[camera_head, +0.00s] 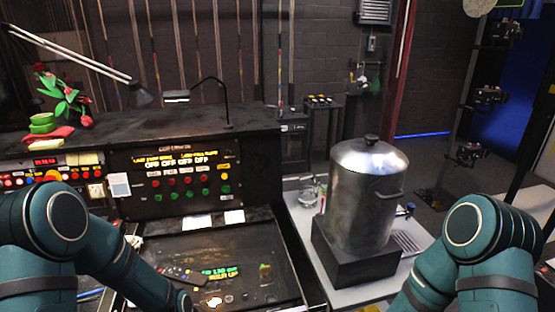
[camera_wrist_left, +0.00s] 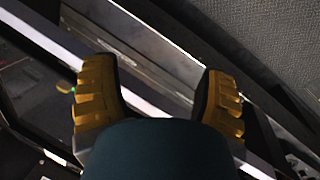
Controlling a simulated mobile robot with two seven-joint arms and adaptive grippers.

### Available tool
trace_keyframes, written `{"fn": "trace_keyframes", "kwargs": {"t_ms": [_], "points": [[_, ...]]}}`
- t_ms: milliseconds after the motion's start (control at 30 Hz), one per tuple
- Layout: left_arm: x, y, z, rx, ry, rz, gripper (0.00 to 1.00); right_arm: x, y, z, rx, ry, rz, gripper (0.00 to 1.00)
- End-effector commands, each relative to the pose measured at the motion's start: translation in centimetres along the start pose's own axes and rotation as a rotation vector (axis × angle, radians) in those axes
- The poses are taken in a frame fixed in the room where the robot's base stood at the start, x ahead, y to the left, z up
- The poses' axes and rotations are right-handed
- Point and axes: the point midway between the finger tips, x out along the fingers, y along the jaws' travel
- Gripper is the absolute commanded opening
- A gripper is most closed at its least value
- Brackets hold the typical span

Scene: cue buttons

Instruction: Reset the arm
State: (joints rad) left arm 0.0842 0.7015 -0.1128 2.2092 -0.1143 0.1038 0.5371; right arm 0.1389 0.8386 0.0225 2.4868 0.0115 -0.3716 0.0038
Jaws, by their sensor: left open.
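The control panel (camera_head: 172,172) stands at the back of the console, with rows of red and green buttons (camera_head: 188,187) and a lit yellow display. My left arm comes in from the left in the head view, and its gripper is hidden there below the bottom edge. In the left wrist view my left gripper (camera_wrist_left: 160,98) is open, its two yellow fingers apart with nothing between them. It is over a metal edge (camera_wrist_left: 150,55). My right arm shows at the right of the head view, but its gripper is out of frame.
A large metal pot (camera_head: 366,200) stands on a black block (camera_head: 350,262) on a white table to the right, with a glass jar (camera_head: 308,190) beside it. A desk lamp (camera_head: 140,96) and a red-flowered plant (camera_head: 66,98) are on the console top. A remote (camera_head: 184,275) lies on the dark desk surface.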

Motion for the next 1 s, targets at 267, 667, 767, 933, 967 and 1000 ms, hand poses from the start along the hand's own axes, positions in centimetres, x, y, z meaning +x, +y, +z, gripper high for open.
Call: {"fn": "trace_keyframes", "kwargs": {"t_ms": [267,667,767,933,967,1000], "points": [[3.9,-0.1,9.7,0.36,0.01,0.1,0.72,0.0,0.0,0.0,0.0,0.0,0.0,0.47],[8.8,-1.6,11.5,0.447,0.019,0.107,0.72,4.5,1.6,1.2,-0.005,-0.017,0.004,0.47],[9.0,-1.7,11.6,0.447,0.018,0.107,0.72,4.7,1.7,1.3,-0.005,-0.019,0.004,0.47],[8.9,-1.6,11.6,0.447,0.018,0.107,0.72,4.6,1.6,1.3,-0.006,-0.019,0.004,0.47],[8.9,-1.6,11.5,0.447,0.018,0.107,0.72,4.6,1.6,1.3,-0.006,-0.019,0.004,0.47],[8.9,-1.6,11.5,0.447,0.018,0.107,0.72,4.6,1.6,1.3,-0.006,-0.019,0.004,0.47]]}}
